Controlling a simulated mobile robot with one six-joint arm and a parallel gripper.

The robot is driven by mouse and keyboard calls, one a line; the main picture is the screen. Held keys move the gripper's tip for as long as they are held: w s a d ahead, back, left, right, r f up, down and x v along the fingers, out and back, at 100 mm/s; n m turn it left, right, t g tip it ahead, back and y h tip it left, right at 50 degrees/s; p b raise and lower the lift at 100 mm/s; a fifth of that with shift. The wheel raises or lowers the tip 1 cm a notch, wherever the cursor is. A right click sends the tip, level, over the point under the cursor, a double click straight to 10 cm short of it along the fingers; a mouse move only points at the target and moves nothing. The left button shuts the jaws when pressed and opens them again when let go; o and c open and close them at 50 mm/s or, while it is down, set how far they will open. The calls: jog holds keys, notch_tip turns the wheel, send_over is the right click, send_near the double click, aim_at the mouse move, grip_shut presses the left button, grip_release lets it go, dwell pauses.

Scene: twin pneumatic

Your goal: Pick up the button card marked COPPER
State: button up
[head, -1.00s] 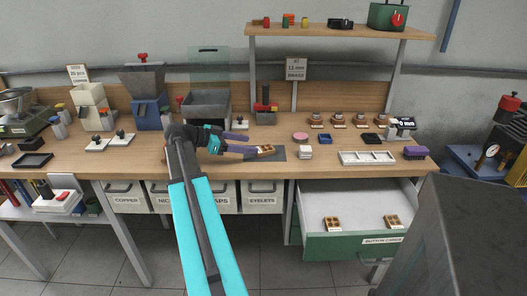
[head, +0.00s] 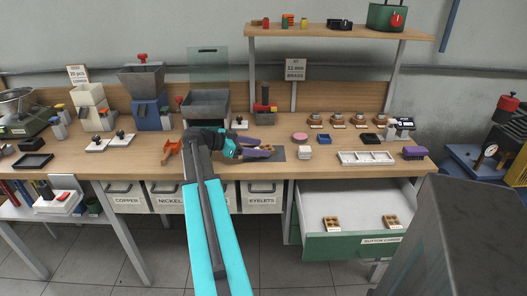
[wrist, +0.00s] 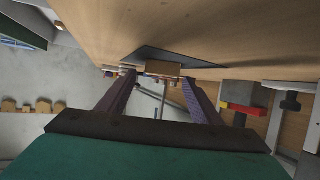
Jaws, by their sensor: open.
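One button card (head: 262,161), brown with small squares, lies on a dark grey mat (head: 279,154) on the bench. It also shows end-on in the wrist view (wrist: 160,69). I cannot read any marking on the cards, so I cannot tell which says COPPER. My gripper (head: 260,152) is open at the mat. In the wrist view its purple fingers (wrist: 160,80) are spread, with the card ahead between their tips. I cannot tell whether they touch it.
A pink round pad (head: 300,137) and a small white block (head: 304,152) lie right of the mat. A white tray (head: 366,158) is farther right. The green-fronted drawer (head: 340,245) juts out below. An orange clamp-like thing (head: 171,150) stands left of my arm.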

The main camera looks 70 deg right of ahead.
jog(key=shift+x, duration=1.2)
jog(key=shift+c, duration=0.4)
jog(key=c, duration=1.1)
jog(key=shift+r, duration=0.15)
jog(key=shift+c, duration=0.2)
jog(key=shift+r, duration=1.5)
jog(key=s+a+r+b, duration=0.1)
jog(key=s+a+b, duration=0.4)
jog(key=a, duration=0.6)
jog(key=shift+s+a, duration=0.3)
jog(key=shift+s, duration=0.6)
